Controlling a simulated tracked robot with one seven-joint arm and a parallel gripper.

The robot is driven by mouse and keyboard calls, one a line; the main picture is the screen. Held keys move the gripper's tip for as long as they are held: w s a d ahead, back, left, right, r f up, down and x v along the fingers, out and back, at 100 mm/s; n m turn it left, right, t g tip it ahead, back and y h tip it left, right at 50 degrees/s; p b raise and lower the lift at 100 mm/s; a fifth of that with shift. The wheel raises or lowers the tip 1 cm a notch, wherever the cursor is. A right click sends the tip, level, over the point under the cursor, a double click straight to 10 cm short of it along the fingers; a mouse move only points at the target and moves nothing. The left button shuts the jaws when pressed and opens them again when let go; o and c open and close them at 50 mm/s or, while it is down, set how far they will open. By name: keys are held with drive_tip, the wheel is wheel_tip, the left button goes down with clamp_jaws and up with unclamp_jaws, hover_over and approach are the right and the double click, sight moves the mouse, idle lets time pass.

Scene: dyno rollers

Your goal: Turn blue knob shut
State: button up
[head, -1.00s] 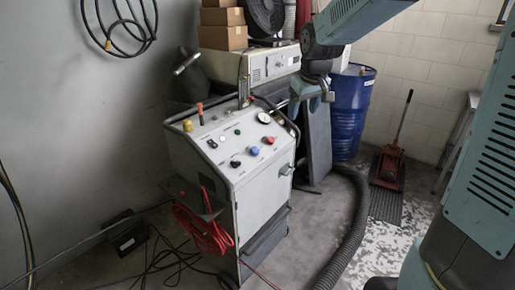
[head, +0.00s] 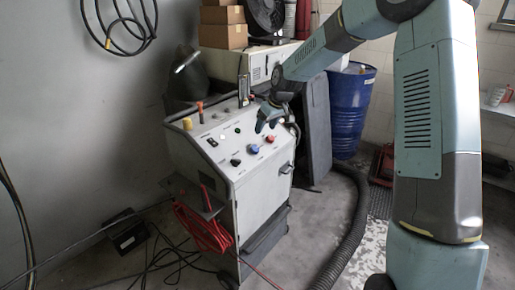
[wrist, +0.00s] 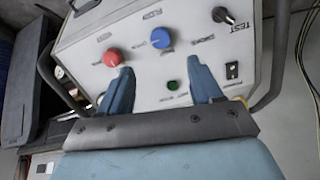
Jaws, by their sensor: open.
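The blue knob (head: 254,149) is on the sloped top panel of the grey control cabinet (head: 262,195). In the wrist view the blue knob (wrist: 161,38) lies beyond my fingertips, a little above the gap between them. My gripper (head: 269,127) hangs over the panel just behind the blue knob in the head view. In the wrist view my gripper (wrist: 160,75) is open and empty, its two blue fingers apart. The fingers look apart from the blue knob; their height over the panel is hard to tell.
A red knob (wrist: 112,57) and a black knob (wrist: 223,15) flank the blue one. A green button (wrist: 173,85) and a switch (wrist: 232,70) are near the fingers. Curved handles (wrist: 274,70) run along the panel's sides. A blue barrel (head: 350,110) stands behind, right.

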sight(256, 148)
drive_tip(key=x, duration=1.2)
drive_tip(key=shift+f, duration=0.3)
drive_tip(key=shift+c, duration=0.5)
drive_tip(key=c, duration=0.9)
drive_tip(key=shift+d, duration=0.15)
drive_tip(key=shift+c, duration=0.3)
